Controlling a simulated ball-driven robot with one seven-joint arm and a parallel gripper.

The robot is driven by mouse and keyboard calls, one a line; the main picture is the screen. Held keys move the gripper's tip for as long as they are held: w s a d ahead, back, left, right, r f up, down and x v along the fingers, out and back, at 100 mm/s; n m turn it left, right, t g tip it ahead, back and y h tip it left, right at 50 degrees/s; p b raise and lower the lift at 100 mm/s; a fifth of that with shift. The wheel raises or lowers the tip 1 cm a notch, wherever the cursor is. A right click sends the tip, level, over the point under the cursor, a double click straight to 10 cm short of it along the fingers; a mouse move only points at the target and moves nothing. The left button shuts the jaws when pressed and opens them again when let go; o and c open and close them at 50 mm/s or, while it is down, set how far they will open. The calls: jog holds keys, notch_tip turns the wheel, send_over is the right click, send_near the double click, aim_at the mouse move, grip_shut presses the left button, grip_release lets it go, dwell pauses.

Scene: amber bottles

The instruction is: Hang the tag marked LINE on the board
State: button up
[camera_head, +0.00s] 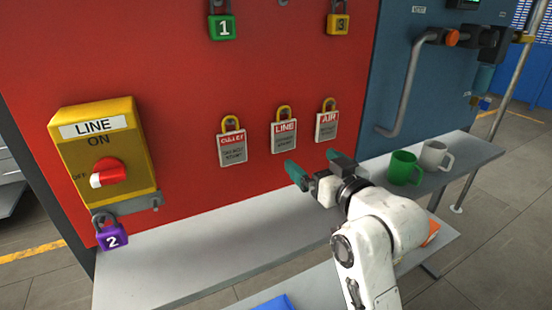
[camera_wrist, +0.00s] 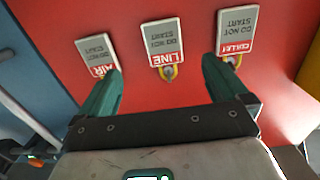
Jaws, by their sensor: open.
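The LINE tag (camera_head: 284,137), grey with a red header and a yellow loop at its top, is against the red board (camera_head: 290,60) in the middle of a row of three tags. It also shows in the wrist view (camera_wrist: 163,42), upside down, between the fingers and beyond their tips. My gripper (camera_head: 310,160) is open and empty, just below and right of the LINE tag, apart from it. In the wrist view its two teal fingers (camera_wrist: 160,66) are spread wide.
A second tag (camera_head: 231,148) is left of LINE and the AIR tag (camera_head: 326,126) is right. A yellow LINE switch box (camera_head: 104,150) has a purple padlock 2 (camera_head: 111,236) below. Green (camera_head: 404,168) and white (camera_head: 435,157) mugs stand on the grey shelf (camera_head: 190,255).

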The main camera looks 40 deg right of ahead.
aim_at(285, 130)
jog(key=x, duration=0.3)
jog(key=r+p+x, duration=0.1)
jog(key=x, duration=0.3)
jog(key=p+x, duration=0.1)
jog(key=x, duration=0.3)
jog(key=shift+w+a+r, duration=0.15)
jog(key=shift+a+r, duration=0.05)
jog(key=shift+r, duration=0.1)
jog(key=c, duration=1.1)
jog(key=shift+r, duration=0.1)
jog(key=shift+r, duration=0.1)
jog(key=shift+r+p, duration=0.35)
jog(key=shift+p, duration=0.15)
